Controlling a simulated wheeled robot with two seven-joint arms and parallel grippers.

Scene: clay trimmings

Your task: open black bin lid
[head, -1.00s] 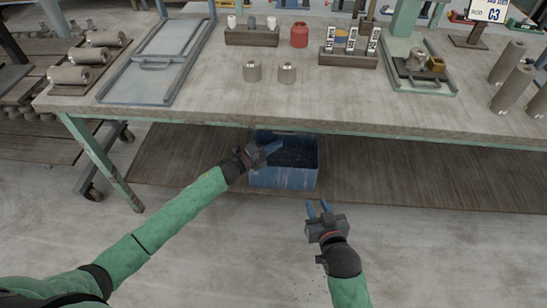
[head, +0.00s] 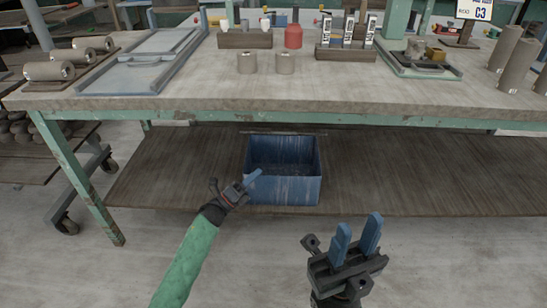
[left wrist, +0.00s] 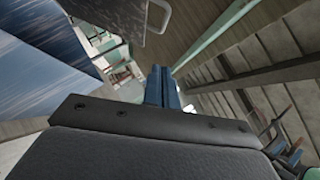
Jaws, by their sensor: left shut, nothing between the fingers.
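A blue open-topped bin (head: 290,190) stands on the lower shelf under the workbench. Its inside looks dark, and I see no black bin or separate lid in the head view. My left gripper (head: 256,173) is shut and empty at the bin's left front corner; I cannot tell whether it touches the bin. In the left wrist view its blue fingers (left wrist: 161,88) lie together, with a blue surface, probably the bin (left wrist: 45,55), at the upper left. My right gripper (head: 359,222) is open and empty, in front of the shelf and right of the bin.
The workbench (head: 200,100) overhangs the bin, and its green leg (head: 80,185) stands at the left. The wooden lower shelf (head: 420,175) is clear right of the bin. A looped handle (left wrist: 160,18) shows at the top of the left wrist view.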

